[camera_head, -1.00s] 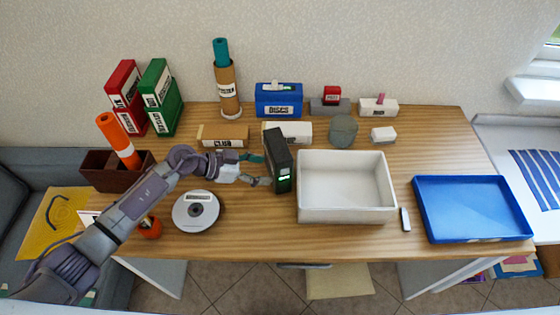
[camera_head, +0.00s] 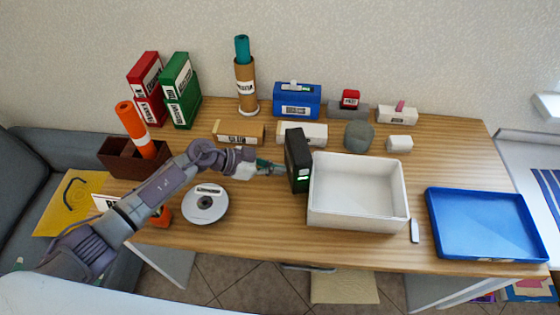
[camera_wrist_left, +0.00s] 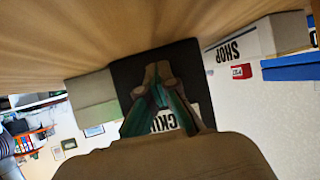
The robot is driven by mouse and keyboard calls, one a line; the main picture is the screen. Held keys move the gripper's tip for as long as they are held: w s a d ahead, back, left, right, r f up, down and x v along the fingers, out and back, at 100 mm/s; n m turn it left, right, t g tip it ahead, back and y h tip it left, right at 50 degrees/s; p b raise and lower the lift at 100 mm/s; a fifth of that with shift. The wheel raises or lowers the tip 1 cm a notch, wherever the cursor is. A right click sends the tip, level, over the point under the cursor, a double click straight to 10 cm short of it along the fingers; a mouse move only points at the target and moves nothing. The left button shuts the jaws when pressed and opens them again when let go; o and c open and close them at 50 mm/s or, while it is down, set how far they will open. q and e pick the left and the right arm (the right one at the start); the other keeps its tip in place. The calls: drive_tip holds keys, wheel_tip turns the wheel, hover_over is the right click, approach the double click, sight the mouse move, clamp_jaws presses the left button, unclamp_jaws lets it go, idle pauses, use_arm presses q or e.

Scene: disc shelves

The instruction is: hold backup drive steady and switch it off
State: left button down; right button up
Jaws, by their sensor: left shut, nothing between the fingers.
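The backup drive (camera_head: 298,161) is a black upright box with small green lights on its front face. It stands on the wooden desk, just left of the white bin. My left gripper (camera_head: 284,171) is at the drive's left side with its fingers shut and nothing between them. In the left wrist view the fingertips (camera_wrist_left: 158,76) lie in front of the dark drive (camera_wrist_left: 190,62), whose white label is partly covered by the fingers. I cannot tell whether they touch it. My right gripper is not in view.
The white bin (camera_head: 313,210) stands right of the drive and a blue tray (camera_head: 436,242) further right. A disc (camera_head: 190,211) lies left, near the front edge. Boxes (camera_head: 222,128) (camera_head: 313,127) stand behind the drive. Desk in front of the drive is clear.

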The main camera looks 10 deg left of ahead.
use_arm(q)
drive_tip(key=shift+c, duration=1.6)
unclamp_jaws()
